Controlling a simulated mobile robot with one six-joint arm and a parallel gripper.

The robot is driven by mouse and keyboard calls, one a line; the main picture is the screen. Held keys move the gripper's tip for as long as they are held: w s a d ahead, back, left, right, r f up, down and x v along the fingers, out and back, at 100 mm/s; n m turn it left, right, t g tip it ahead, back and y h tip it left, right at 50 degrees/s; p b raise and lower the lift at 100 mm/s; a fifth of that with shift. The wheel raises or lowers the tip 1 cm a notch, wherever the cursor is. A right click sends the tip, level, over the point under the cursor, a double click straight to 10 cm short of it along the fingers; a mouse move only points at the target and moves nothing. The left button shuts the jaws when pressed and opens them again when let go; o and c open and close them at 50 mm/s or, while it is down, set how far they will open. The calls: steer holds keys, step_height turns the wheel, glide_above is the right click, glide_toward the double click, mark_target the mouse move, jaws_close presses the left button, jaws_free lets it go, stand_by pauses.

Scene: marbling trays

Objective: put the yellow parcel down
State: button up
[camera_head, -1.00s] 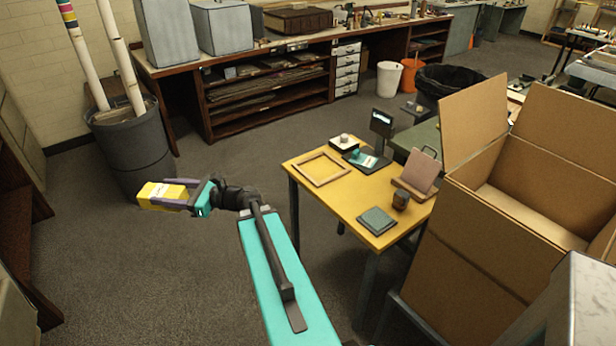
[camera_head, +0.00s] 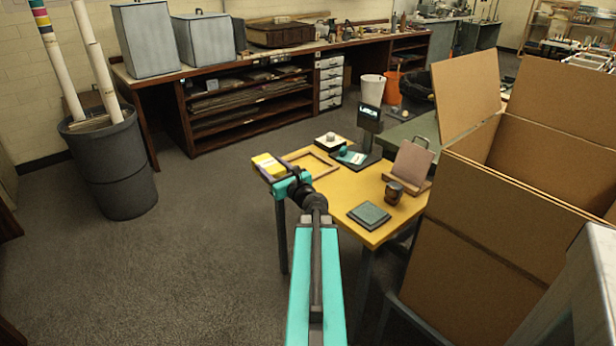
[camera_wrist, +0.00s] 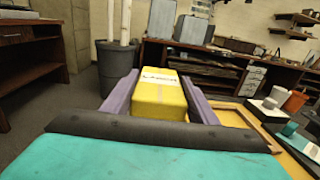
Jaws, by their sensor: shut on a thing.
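The yellow parcel (camera_head: 268,166) is a small box with a white label on top. My gripper (camera_head: 279,174) is shut on it, with one purple finger on each side in the wrist view (camera_wrist: 160,98). The parcel is at the left back corner of the yellow table (camera_head: 353,233), beside the wooden frame (camera_head: 309,163). I cannot tell whether it touches the table or hangs at its edge. The parcel's underside is hidden.
On the table are a scale (camera_head: 352,158), a white-topped box (camera_head: 330,141), a green pad (camera_head: 369,215), a dark cup (camera_head: 393,192) and a stand (camera_head: 410,167). A large open cardboard box (camera_head: 500,240) rises at right. Open floor lies left.

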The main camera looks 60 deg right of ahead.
steer(key=s+d+f+m+g+h+b, duration=0.1)
steer(key=s+d+f+m+h+b, duration=0.1)
steer(key=s+d, duration=0.3)
steer(key=s+d+f+m+g+h+b, duration=0.1)
steer(key=s+d+g+h+b, duration=0.1)
steer(key=s+d, duration=0.4)
steer(key=shift+s+f+m+h, duration=0.4)
steer(key=shift+s+d+f+x, duration=0.15)
steer(key=shift+d+f+x, duration=0.1)
steer(key=shift+x, duration=2.25)
steer(key=shift+s+d+f+x, duration=0.15)
steer(key=shift+s+f+x, duration=0.05)
steer(key=shift+x, duration=2.3)
steer(key=shift+s+d+f+x, duration=0.15)
steer(key=shift+f+x, duration=0.1)
steer(key=shift+x, duration=2.3)
steer(key=shift+w+d, duration=0.35)
steer(key=shift+f+b, duration=0.4)
steer(key=shift+f, duration=1.4)
steer(key=shift+f, duration=0.15)
steer(key=o, duration=1.3)
